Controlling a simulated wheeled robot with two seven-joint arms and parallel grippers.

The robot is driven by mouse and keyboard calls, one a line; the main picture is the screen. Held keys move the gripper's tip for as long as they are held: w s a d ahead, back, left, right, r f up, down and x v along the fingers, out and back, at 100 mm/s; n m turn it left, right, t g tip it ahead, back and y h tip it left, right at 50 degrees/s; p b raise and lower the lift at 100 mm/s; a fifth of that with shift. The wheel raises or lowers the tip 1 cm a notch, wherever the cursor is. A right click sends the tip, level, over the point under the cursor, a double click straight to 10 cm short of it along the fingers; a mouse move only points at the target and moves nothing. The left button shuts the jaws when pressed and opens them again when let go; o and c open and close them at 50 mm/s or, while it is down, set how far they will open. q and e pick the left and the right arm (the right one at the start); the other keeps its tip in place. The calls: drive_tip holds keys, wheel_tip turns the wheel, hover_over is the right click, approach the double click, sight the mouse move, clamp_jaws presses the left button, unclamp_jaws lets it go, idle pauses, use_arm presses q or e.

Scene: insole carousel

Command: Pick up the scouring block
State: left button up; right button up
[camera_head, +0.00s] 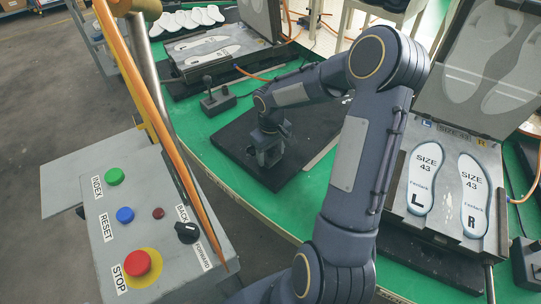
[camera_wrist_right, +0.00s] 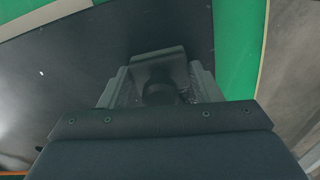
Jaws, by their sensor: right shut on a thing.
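My right gripper (camera_head: 268,158) reaches down over a black plate on the green table in the head view. It is shut on a dark grey block, which I take to be the scouring block (camera_wrist_right: 158,62). In the right wrist view the block sits between the two light grey fingers of the gripper (camera_wrist_right: 160,88), with a dark rounded part nearer the camera. In the head view the block is mostly hidden by the gripper. I cannot tell whether it touches the plate. My left gripper is not in view.
The black plate (camera_head: 232,135) is otherwise bare. An open mould with size 43 insoles (camera_head: 425,180) stands at the right, another mould (camera_head: 215,48) at the back. A small lever box (camera_head: 217,100) is behind the plate. A button panel (camera_head: 150,225) stands at front left.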

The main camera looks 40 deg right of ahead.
drive_tip(key=shift+c, duration=0.6)
drive_tip(key=shift+r, duration=0.1)
drive_tip(key=shift+r, duration=0.2)
drive_tip(key=r, duration=0.3)
drive_tip(key=shift+s+r, duration=0.15)
drive_tip(key=shift+s, duration=0.05)
drive_tip(key=s+a+r, duration=0.1)
drive_tip(key=s+r, duration=0.2)
drive_tip(key=s, duration=0.1)
drive_tip(key=s+a+r, duration=0.2)
drive_tip(key=s+r, duration=0.1)
drive_tip(key=s, duration=0.1)
drive_tip(key=s+a+r, duration=0.2)
drive_tip(key=s+r, duration=0.1)
drive_tip(key=s, duration=0.1)
drive_tip(key=shift+s+a, duration=0.2)
drive_tip(key=shift+s, duration=0.1)
